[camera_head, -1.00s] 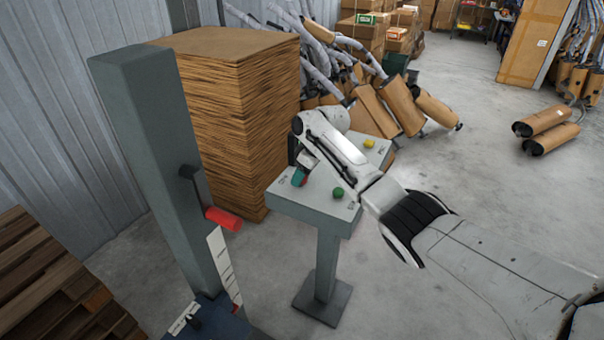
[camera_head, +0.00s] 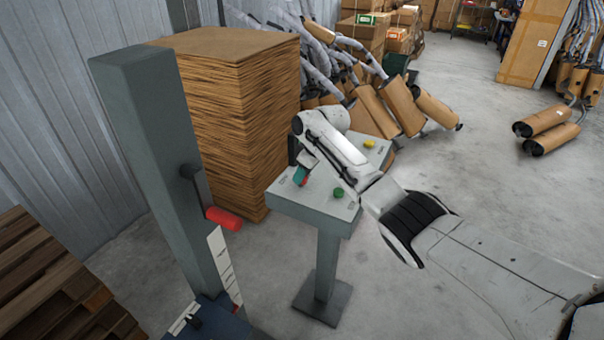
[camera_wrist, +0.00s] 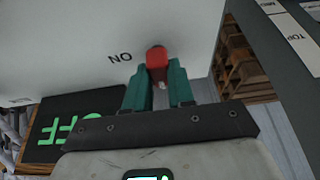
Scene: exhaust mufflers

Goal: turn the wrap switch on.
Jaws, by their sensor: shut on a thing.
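The wrap switch, a red knob (camera_wrist: 156,56), stands on the light top of the control pedestal (camera_head: 315,208), beside a printed label (camera_wrist: 120,57) that appears as "NO" in the wrist view. My gripper (camera_wrist: 159,76) has its two teal fingers shut on the red knob, one on each side. In the head view my gripper (camera_head: 300,174) reaches down to the left part of the pedestal top, and my wrist hides most of the knob. A dark display (camera_wrist: 75,125) with large green letters, apparently OFF seen turned, shows at the lower left of the wrist view.
A green button (camera_head: 338,193) and a yellow button (camera_head: 368,143) sit on the same pedestal top. A grey column (camera_head: 150,160) with a red handle (camera_head: 224,218) stands at left. A tall cardboard stack (camera_head: 235,110) is behind the pedestal. Open floor lies to the right.

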